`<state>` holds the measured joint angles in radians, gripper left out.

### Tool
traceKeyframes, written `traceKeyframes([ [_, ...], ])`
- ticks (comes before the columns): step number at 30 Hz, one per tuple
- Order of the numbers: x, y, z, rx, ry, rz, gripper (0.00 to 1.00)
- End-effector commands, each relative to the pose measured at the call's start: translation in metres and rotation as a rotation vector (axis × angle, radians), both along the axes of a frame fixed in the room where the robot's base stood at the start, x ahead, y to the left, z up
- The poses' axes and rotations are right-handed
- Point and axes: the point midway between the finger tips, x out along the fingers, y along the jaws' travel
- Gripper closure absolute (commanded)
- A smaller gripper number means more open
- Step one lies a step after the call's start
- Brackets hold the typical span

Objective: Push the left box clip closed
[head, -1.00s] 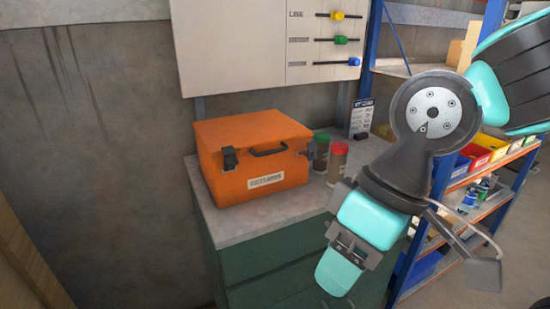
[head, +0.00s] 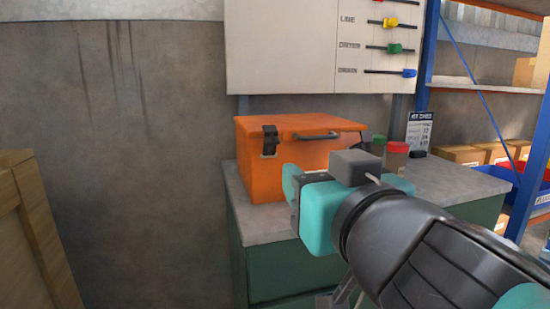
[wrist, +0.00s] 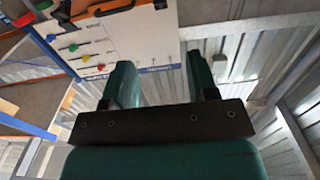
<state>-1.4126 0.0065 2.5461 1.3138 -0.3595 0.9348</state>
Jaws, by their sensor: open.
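The orange box (head: 255,165) stands on the grey counter top of a green cabinet, lid down, with a grey handle (head: 316,135) on its front. The left box clip (head: 270,140) is a dark latch at the left of the front, over the lid seam. I cannot tell how far it stands off the box. My gripper (head: 290,183) is in front of the box, below and right of the clip, apart from it, and covers much of the box's front. In the wrist view my gripper (wrist: 161,80) is open and empty; part of the orange box (wrist: 95,6) shows at the top edge.
A red-lidded jar (head: 396,157) and a green-lidded jar (head: 377,145) stand right of the box. A white panel (head: 290,50) with coloured sliders hangs above. A blue-framed shelf (head: 430,60) is at right, a wooden crate (head: 35,230) at left. The counter's left front edge (head: 240,225) is bare.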

Motion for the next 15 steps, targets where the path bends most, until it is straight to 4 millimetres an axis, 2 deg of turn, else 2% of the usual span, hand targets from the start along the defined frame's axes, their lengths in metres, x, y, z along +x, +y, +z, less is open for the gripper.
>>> traceKeyframes([
  [5,0.013,0.004,0.009,-0.006,-0.009,-0.003,0.47],
  [15,0.047,0.013,0.01,-0.008,-0.006,-0.006,0.47],
])
